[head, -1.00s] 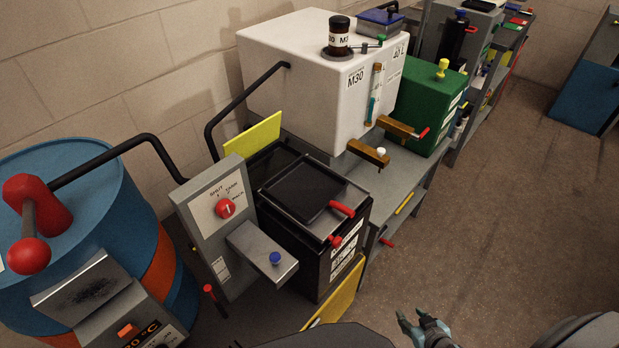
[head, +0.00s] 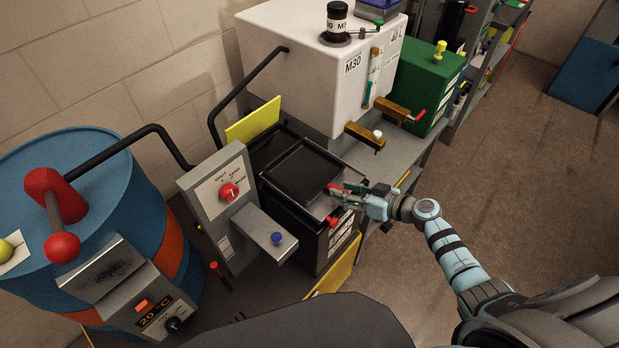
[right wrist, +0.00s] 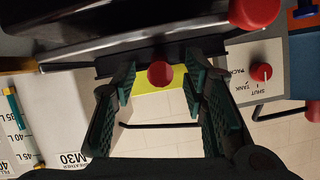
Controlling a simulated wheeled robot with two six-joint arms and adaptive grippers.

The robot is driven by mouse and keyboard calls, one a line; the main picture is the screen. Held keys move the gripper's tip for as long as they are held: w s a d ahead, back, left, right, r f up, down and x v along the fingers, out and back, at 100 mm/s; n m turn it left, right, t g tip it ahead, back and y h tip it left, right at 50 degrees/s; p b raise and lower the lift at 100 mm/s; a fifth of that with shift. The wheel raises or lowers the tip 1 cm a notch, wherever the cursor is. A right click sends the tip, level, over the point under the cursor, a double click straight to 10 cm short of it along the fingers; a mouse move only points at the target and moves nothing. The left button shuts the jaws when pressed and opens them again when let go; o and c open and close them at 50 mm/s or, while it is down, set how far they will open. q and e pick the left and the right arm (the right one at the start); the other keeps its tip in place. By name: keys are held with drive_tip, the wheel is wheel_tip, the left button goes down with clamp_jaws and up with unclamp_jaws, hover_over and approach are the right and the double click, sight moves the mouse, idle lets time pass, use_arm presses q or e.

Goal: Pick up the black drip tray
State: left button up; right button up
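The black drip tray (head: 303,168) lies flat on top of a black box (head: 318,240) in the middle of the head view. A red handle (head: 336,190) is at its front right edge. My right gripper (head: 345,192) has reached in from the right and is at this handle. In the right wrist view its two fingers (right wrist: 160,82) stand apart, with the round red handle end (right wrist: 160,73) between them and gaps on both sides. The tray's dark edge (right wrist: 130,62) shows just beyond the fingertips. My left gripper is not in view.
A grey control post (head: 215,200) with a red knob stands left of the box. A white M30 tank (head: 300,65) with brass taps is behind, with a green box (head: 425,85) beside it. A blue drum (head: 75,200) is far left. Floor at right is clear.

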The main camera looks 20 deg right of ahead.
drive_tip(key=shift+x, duration=1)
clamp_jaws()
